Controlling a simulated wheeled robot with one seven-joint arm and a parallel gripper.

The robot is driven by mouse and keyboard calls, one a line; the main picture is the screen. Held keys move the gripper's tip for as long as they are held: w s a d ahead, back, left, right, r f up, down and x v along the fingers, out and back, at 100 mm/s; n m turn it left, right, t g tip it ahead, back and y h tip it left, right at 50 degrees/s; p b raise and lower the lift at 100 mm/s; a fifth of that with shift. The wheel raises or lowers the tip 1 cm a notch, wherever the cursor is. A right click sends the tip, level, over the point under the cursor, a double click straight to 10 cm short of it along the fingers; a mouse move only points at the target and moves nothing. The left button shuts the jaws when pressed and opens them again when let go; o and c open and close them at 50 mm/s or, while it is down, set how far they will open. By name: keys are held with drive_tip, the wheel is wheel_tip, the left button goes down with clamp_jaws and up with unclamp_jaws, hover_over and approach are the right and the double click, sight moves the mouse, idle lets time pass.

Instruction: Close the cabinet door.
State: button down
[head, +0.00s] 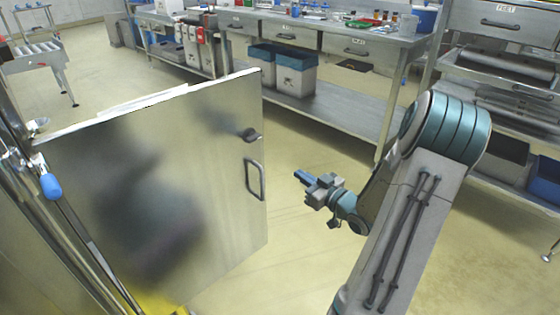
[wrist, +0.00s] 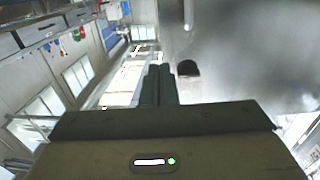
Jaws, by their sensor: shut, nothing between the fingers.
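The cabinet door (head: 160,190) is a metal panel standing open at the left of the head view, hinged at its left side. A dark bar handle (head: 255,179) and a small latch (head: 250,134) are near its free right edge. My gripper (head: 300,175) is to the right of that edge, apart from the handle, with its fingers pointing left. The fingers are shut and empty. In the wrist view the closed fingers (wrist: 158,80) point ahead, with the blurred grey door (wrist: 240,60) to their right and a dark fitting (wrist: 188,68) on it.
A long steel workbench (head: 330,40) with drawers and bins stands behind. A steel shelf unit (head: 490,90) is at the right. A blue-handled fitting (head: 50,186) is near the door's hinge side. The floor (head: 290,260) between the door and my arm is clear.

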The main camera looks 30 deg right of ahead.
sight(263, 151)
drive_tip(key=x, duration=0.4)
drive_tip(key=b+x, duration=0.1)
drive_tip(key=x, duration=0.4)
drive_tip(key=b+x, duration=0.1)
drive_tip(key=x, duration=0.3)
drive_tip(key=shift+w+a, duration=0.1)
drive_tip(key=shift+a, duration=0.3)
drive_tip(key=shift+w+a+b, duration=0.1)
drive_tip(key=shift+w+b, duration=0.2)
drive_tip(key=shift+w, duration=0.05)
drive_tip(key=shift+w, duration=0.1)
